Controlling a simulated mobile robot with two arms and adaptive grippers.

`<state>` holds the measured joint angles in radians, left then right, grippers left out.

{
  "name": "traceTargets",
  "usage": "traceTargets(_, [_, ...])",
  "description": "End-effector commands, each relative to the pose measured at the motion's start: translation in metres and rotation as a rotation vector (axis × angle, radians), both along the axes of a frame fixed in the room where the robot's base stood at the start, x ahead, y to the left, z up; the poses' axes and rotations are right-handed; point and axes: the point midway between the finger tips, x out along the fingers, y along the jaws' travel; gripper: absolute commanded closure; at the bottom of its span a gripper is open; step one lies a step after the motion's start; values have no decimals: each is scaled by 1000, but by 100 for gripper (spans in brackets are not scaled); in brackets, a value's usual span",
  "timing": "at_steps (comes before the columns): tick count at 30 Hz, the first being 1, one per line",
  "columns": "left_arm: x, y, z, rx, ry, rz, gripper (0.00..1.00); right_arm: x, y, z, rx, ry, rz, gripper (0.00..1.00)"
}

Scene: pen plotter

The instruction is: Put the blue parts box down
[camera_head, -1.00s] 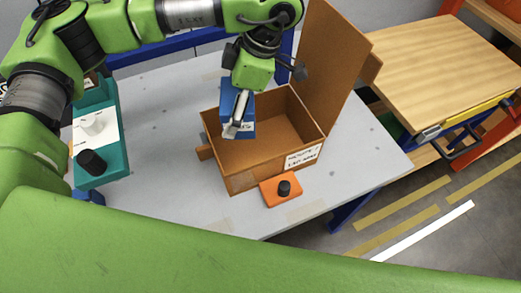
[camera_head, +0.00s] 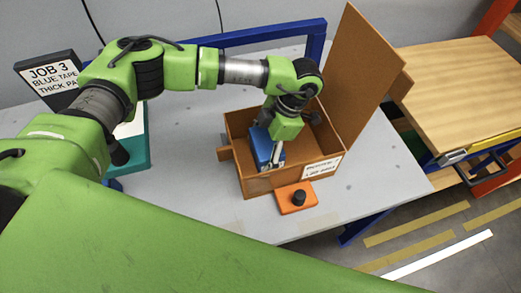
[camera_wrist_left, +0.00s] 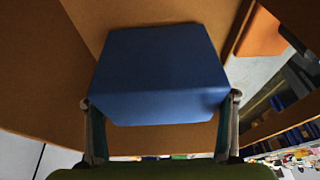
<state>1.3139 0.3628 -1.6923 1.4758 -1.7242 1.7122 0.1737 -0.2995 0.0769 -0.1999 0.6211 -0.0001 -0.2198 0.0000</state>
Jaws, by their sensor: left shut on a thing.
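The blue parts box (camera_head: 262,146) is inside the open brown box (camera_head: 243,180), toward its left front part. My left gripper (camera_head: 276,160) reaches down into the brown box and is shut on the blue box. In the left wrist view the blue box (camera_wrist_left: 160,75) sits between the two fingers (camera_wrist_left: 160,115), with brown walls around it. I cannot tell whether the blue box touches the floor of the brown box. My right gripper is not in view.
The brown box's lid (camera_head: 362,80) stands up at the right back. An orange block with a black knob (camera_head: 297,197) is in front of the box. A teal device (camera_head: 137,152) and a sign (camera_head: 48,76) are at left. The grey table (camera_head: 385,165) is clear at right.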

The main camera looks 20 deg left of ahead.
Motion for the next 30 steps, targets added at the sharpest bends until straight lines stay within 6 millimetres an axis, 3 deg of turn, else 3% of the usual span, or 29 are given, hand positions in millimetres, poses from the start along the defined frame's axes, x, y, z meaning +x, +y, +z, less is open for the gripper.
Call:
traceTargets(11, [0, 0, -10, 0, -1, 0, 72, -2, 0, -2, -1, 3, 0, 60])
traceTargets(12, [0, 0, -10, -1, -1, 0, 19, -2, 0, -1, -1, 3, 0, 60])
traceTargets(14, [0, 0, -9, -1, -1, 0, 7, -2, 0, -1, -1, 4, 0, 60])
traceTargets(24, [0, 0, -8, -1, -1, 0, 7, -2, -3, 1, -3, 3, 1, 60])
traceTargets(30, [6, -6, 10, -2, -4, -2, 7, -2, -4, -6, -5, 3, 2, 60])
